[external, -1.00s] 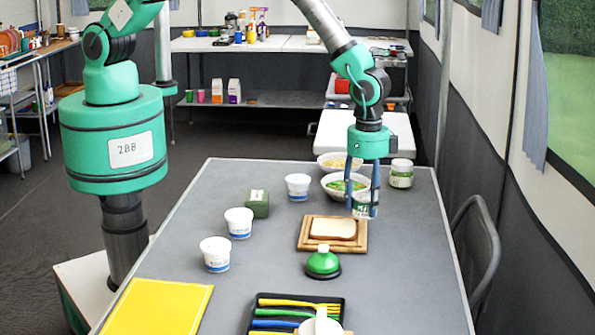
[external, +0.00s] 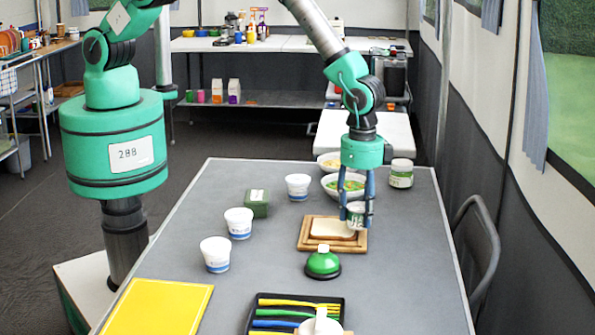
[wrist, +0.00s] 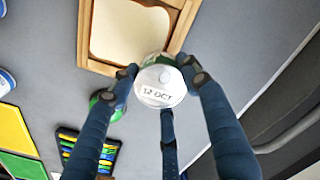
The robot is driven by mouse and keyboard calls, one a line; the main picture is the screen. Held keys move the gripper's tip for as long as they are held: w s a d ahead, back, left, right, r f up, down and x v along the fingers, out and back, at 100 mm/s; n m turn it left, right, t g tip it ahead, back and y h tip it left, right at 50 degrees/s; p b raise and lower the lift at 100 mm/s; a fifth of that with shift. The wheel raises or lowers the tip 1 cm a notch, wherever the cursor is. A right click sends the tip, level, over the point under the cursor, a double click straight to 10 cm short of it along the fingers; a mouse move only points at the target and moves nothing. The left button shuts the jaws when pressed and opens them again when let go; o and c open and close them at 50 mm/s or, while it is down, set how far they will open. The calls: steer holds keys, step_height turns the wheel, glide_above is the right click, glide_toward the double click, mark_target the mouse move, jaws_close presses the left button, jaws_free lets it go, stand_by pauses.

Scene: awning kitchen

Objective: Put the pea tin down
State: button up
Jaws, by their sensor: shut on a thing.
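The pea tin (external: 356,212) is a small white and green tin. My gripper (external: 356,220) is shut on it, with blue fingers around its sides. In the external view the tin overlaps the right back part of the wooden board (external: 304,243) and the bread slice (external: 328,229). I cannot tell its exact height above the table. In the wrist view the tin's pale round end (wrist: 160,98) faces the camera and reads "12 OCT". The fingers hide part of its sides.
On the grey table (external: 410,270), a bowl of green food (external: 333,182) stands behind the tin and a jar (external: 401,173) behind right. A green bell-like object (external: 322,262) is in front of the board. White tubs (external: 215,253) are left. The table's right side is clear.

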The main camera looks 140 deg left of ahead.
steer(key=b, duration=0.2)
glide_above(409, 255)
steer(key=shift+f, duration=0.65)
steer(key=shift+f+b, duration=0.3)
steer(key=shift+f, duration=1.45)
steer(key=shift+f, duration=0.1)
steer(key=o, duration=1.3)
steer(key=shift+c, duration=0.2)
step_height(409, 255, up, 12)
steer(key=p, duration=0.2)
